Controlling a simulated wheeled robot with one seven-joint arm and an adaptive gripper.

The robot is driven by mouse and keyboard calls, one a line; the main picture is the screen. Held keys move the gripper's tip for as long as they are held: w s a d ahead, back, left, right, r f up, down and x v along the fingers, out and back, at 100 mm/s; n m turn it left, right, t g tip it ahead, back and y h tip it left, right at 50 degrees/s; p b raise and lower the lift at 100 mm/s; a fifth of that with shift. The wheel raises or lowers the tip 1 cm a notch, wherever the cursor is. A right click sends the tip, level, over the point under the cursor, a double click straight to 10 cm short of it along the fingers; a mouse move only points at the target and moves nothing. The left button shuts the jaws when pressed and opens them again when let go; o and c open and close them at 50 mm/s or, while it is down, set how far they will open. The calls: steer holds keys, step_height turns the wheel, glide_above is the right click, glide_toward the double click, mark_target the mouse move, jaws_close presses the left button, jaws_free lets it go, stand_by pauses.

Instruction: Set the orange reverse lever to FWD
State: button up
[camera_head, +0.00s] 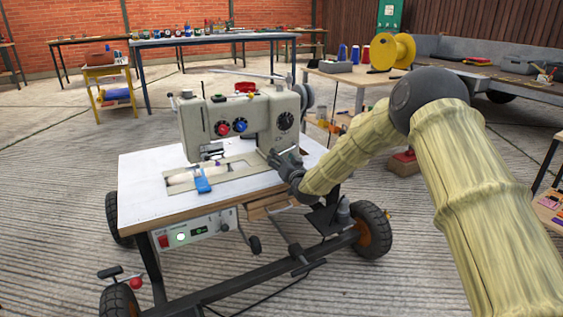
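The sewing machine (205,122) is a pale grey-beige unit on a white-topped wheeled table (140,190). Its front has a red knob (223,128), a blue knob (240,125) and a dark round dial (285,121). I cannot make out an orange lever or any FWD marking; my gripper covers the lower right of the machine's column. My gripper (277,156) is dark grey and close in front of that column, below the dial. Its fingers point up and left. Whether it touches the machine, or is open or shut, is too small to tell.
A blue clamp-like piece (203,180) is on the machine bed. A control box (190,235) with a red switch hangs under the table's front edge. Benches (215,37) stand behind. A yellow spool (392,51) is on a table at right. The concrete floor (60,200) is clear at left.

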steer(key=shift+c, duration=0.4)
jaws_close()
steer(key=shift+r, duration=0.15)
